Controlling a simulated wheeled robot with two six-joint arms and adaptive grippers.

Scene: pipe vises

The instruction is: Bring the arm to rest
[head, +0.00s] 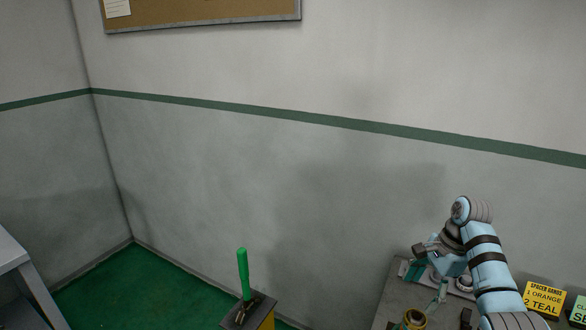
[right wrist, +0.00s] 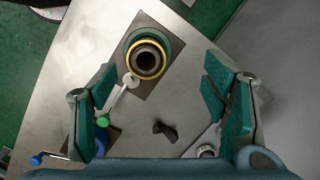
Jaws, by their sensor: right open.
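My right arm, light blue with black bands, reaches in from the lower right in the head view. My right gripper (head: 431,275) is over the workbench; in the right wrist view the gripper (right wrist: 160,88) has its teal-padded fingers spread wide with nothing between the pads. Beyond the fingertips is an upright round pipe (right wrist: 148,58) with a gold ring and a teal ring around it, on a dark plate. It also shows in the head view (head: 412,318), below the gripper and apart from it. My left gripper is not in view.
A metal workbench (head: 392,297) stands at lower right, with a yellow sign (head: 544,298) reading "1 ORANGE 2 TEAL". In the right wrist view a green-knobbed lever (right wrist: 116,104), a dark piece (right wrist: 165,130) and a blue handle (right wrist: 38,160) show. A green-handled tool (head: 243,272) stands at bottom centre.

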